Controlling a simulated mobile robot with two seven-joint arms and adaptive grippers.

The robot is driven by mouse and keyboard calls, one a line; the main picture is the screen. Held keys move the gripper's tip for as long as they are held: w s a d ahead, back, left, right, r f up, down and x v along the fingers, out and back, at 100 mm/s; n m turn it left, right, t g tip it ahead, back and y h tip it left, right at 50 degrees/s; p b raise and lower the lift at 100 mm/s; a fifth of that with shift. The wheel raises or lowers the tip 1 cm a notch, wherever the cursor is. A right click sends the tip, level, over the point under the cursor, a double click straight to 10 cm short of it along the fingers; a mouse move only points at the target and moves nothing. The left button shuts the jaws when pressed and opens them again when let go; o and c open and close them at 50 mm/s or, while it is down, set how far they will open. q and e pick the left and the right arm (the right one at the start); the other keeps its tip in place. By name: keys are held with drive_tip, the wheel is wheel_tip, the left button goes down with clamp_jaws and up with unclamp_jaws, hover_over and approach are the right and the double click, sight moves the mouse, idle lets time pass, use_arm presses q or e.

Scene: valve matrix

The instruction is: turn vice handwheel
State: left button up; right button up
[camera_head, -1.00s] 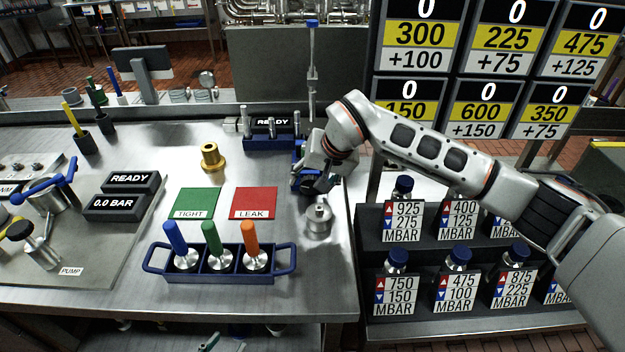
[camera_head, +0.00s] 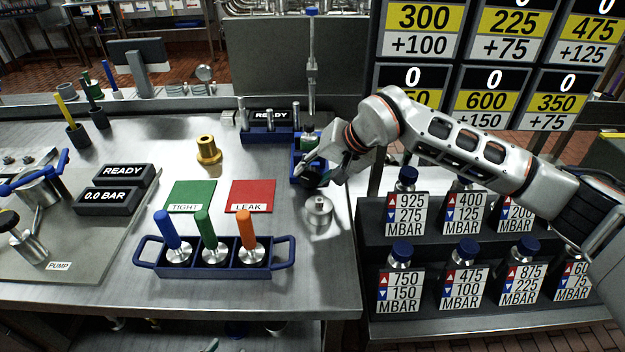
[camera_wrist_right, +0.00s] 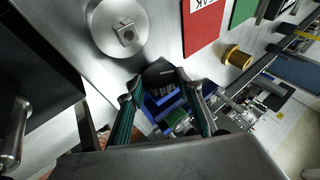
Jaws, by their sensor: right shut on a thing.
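The blue vice (camera_head: 296,166) stands at the right edge of the steel bench, partly hidden by my right gripper. It also shows in the right wrist view (camera_wrist_right: 163,104), with a green part in its body. Its dark handwheel (camera_wrist_right: 160,74) sits between the fingers in the wrist view. My right gripper (camera_head: 316,174) comes in from the right and is shut on the handwheel; in the wrist view its fingers (camera_wrist_right: 160,92) lie on both sides of it. My left gripper is not in view.
A round steel piece (camera_head: 318,209) stands close in front of the vice. The red LEAK pad (camera_head: 252,193), green TIGHT pad (camera_head: 192,193) and brass fitting (camera_head: 208,150) lie to the left. A blue rack (camera_head: 215,268) holds coloured-handled tools. Labelled bottles (camera_head: 403,252) stand right of the bench.

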drive_tip(key=y+b, duration=0.1)
drive_tip(key=f+y+b, duration=0.1)
drive_tip(key=b, duration=0.1)
drive_tip(key=shift+d+f+m, duration=0.15)
drive_tip(key=shift+d+m, duration=0.1)
drive_tip(key=shift+m, duration=0.05)
drive_tip(key=shift+y+b, duration=0.7)
drive_tip(key=shift+b, duration=0.3)
drive_tip(key=shift+r+y+b, duration=0.3)
drive_tip(key=shift+y+b, duration=0.05)
drive_tip(key=shift+y, duration=0.05)
drive_tip(key=shift+r, duration=0.1)
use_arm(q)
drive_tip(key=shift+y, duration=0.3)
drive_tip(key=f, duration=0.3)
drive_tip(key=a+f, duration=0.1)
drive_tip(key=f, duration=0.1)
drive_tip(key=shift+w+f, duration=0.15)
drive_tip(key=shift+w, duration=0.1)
